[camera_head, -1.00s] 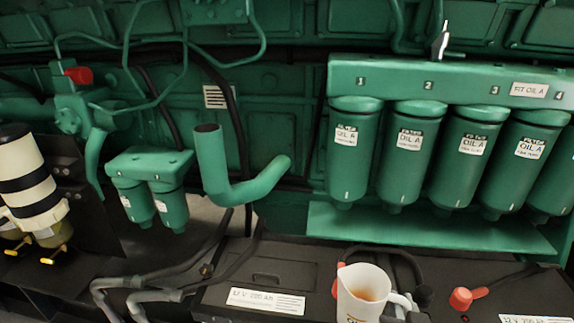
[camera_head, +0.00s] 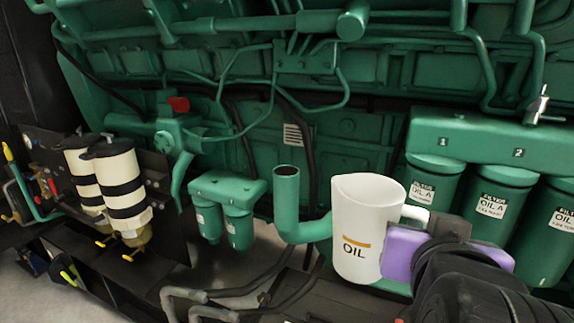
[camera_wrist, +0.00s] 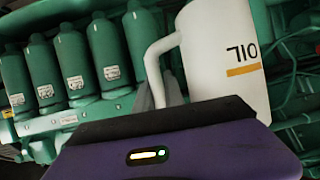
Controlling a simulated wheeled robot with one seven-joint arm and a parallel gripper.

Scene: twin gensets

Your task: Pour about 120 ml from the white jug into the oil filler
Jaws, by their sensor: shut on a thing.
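The white jug (camera_head: 364,228), marked OIL with an orange stripe, is held up in front of the engine. It looks close to upright in the head view. My gripper (camera_head: 424,228) is shut on the jug's handle at its right side. The jug also shows in the wrist view (camera_wrist: 222,58), beyond the purple body of my gripper. The oil filler, a green upturned pipe (camera_head: 287,205) with a dark open mouth, stands just left of the jug in the head view. The jug hides part of the pipe's lower bend. The liquid inside the jug is not visible now.
Green oil filters (camera_head: 490,207) hang from a manifold at the right, behind my gripper. Two small green filters (camera_head: 239,229) hang left of the filler. Striped cream canisters (camera_head: 122,190) stand further left. Hoses and a battery top lie below.

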